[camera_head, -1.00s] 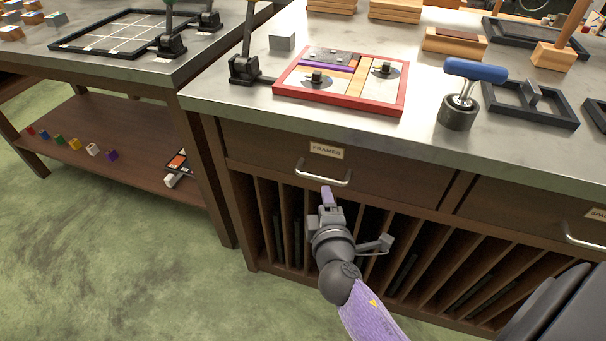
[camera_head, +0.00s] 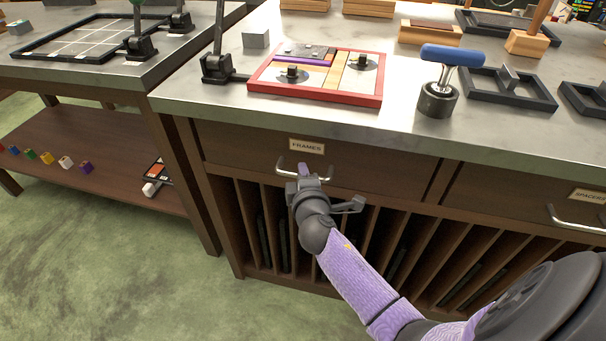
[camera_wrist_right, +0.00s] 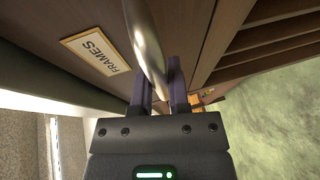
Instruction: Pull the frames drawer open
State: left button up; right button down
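The frames drawer (camera_head: 375,168) is a dark wooden front under the metal worktop, with a "FRAMES" label (camera_head: 307,146). It looks closed, flush with the cabinet. Its bar handle (camera_head: 325,182) is metal. My right gripper (camera_head: 303,170) is at the left part of this handle. In the right wrist view the handle (camera_wrist_right: 147,40) runs between the two dark fingers of the right gripper (camera_wrist_right: 160,85), which sit close on both sides of it. The label also shows there (camera_wrist_right: 95,50). My left gripper is not in view.
The spacers drawer (camera_head: 500,200) is to the right. Open vertical slots (camera_head: 420,250) lie below the drawers. On the worktop stand a red-edged tray (camera_head: 310,96), a blue-handled tool (camera_head: 437,95) and dark frames (camera_head: 510,90). Green floor (camera_head: 110,260) is free in front.

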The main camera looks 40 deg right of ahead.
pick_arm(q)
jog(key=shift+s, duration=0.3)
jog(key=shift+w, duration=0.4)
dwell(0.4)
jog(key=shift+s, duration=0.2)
pick_arm(e)
jog(key=shift+a+f, duration=0.1)
